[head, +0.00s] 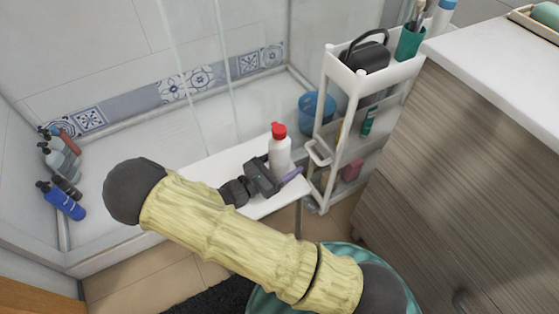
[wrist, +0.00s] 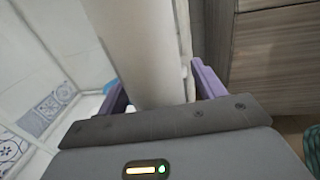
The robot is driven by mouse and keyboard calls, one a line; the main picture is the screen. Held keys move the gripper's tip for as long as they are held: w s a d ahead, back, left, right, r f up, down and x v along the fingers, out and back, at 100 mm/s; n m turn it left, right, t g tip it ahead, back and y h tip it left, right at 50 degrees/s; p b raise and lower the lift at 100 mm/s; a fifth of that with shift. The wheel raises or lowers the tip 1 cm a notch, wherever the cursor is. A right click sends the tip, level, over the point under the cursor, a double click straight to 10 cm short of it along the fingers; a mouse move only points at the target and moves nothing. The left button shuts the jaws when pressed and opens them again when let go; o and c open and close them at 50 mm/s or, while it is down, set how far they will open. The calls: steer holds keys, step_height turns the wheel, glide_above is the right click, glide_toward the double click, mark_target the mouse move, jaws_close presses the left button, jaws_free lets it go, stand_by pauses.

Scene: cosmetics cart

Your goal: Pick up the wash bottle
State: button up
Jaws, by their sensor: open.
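The wash bottle (head: 280,153) is white with a red cap and stands upright on the white bench (head: 220,167) in the head view. My gripper (head: 281,175) is at the bottle's near side, low down, and partly hides its lower part. One purple finger shows to the right of the bottle. In the wrist view the white bottle (wrist: 143,50) fills the space between the two purple fingers of my gripper (wrist: 161,86). The fingers are open on both sides of it, with a visible gap at least on the right. The bottle's cap is not clear in the wrist view.
A white cart (head: 337,75) with shelves stands just right of the bottle, with a blue bucket (head: 318,108) behind. A wooden cabinet (head: 470,150) is at the right. Several bottles (head: 62,197) stand at the far left. The bench left of the bottle looks clear.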

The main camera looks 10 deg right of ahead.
mark_target(285, 141)
steer(key=c, duration=1.3)
step_height(285, 141, up, 10)
steer(key=p, duration=0.5)
